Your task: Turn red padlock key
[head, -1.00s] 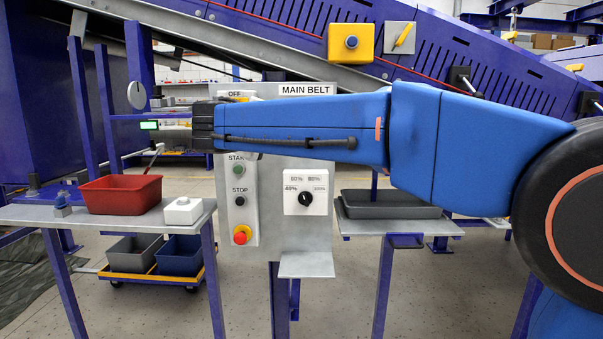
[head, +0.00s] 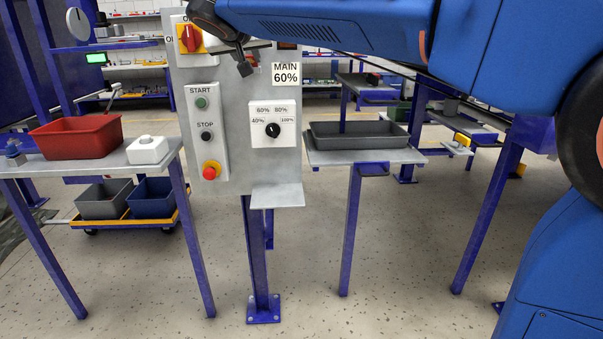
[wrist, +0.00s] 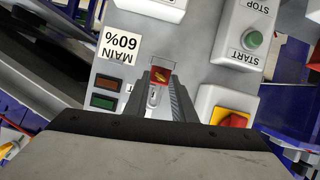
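The red padlock (wrist: 161,75) with a small yellow key (wrist: 161,75) on its face hangs on the grey control panel (wrist: 205,82). In the wrist view it shows just past and between my fingertips. My gripper (wrist: 158,92) is open, with one finger on each side of a pale metal hasp (wrist: 153,96). I cannot tell whether the fingers touch anything. In the head view my gripper (head: 245,66) is in front of the upper panel, and only a bit of the red padlock (head: 253,60) shows beside it.
The red-and-yellow rotary switch (head: 190,38) is close to my gripper. Below are the start button (head: 201,103), stop button (head: 207,136), red emergency button (head: 209,172) and speed dial (head: 272,130). A red bin (head: 77,136) and a grey tray (head: 357,136) stand on side tables.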

